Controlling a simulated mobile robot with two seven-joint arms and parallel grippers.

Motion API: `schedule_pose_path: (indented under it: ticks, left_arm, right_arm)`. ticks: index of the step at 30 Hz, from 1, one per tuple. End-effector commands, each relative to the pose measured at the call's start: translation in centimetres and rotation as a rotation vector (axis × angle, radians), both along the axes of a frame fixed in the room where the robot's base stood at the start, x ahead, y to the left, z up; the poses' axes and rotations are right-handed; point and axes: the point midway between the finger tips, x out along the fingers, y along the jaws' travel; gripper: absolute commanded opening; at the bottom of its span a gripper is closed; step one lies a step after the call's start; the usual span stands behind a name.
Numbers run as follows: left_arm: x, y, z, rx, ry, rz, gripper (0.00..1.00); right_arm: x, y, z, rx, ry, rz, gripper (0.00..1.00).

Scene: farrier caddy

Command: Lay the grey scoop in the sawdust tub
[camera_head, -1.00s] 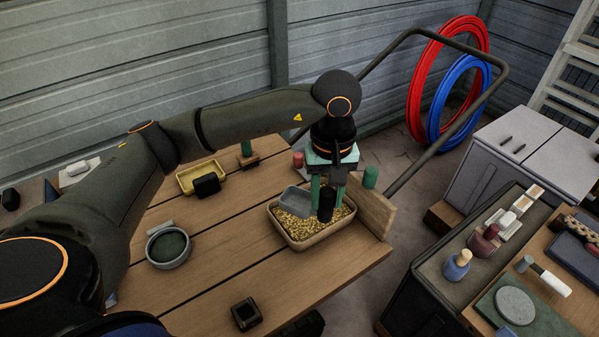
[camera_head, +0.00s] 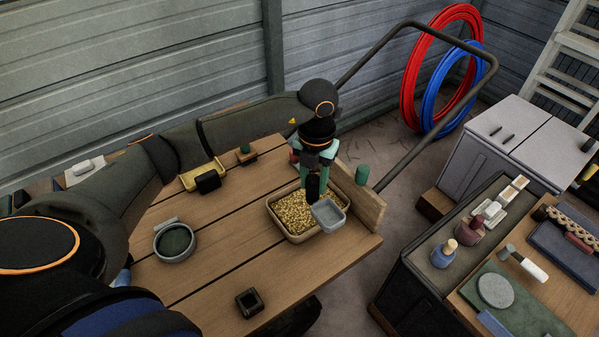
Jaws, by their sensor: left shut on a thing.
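The sawdust tub (camera_head: 293,238) is a tan, low rectangular tub filled with yellow sawdust, near the right end of the wooden table. My left gripper (camera_head: 312,184) points down over its far right part, shut on the black handle of the grey scoop (camera_head: 328,214). The scoop's square grey bowl is over the tub's right end, overlapping the right rim in the picture. I cannot tell whether the bowl touches the sawdust or rim. The fingers partly hide the handle. My right gripper is not in view.
A round grey bowl (camera_head: 174,242), a yellow tray (camera_head: 190,180) and a small black square holder (camera_head: 249,303) are on the table. The tabletop between them is clear.

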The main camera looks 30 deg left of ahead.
Motion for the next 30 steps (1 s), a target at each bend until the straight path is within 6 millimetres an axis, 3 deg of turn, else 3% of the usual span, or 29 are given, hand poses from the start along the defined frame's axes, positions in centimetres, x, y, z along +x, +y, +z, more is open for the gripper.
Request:
schedule_pose_path:
  ticks: [9,16,22,30]
  left_arm:
    - [0.3,1.9,-0.8,0.001,0.003,0.828,0.00]
    - [0.4,3.2,-1.5,0.002,0.001,1.341,0.00]
    - [0.4,3.8,-2.0,0.000,0.000,1.573,0.00]
    - [0.4,3.9,-2.1,0.000,0.000,1.620,0.00]
  right_arm:
    - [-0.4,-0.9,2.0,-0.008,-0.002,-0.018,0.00]
    - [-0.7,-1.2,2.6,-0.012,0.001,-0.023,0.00]
    - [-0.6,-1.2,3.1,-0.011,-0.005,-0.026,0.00]
    - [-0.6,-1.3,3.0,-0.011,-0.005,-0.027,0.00]
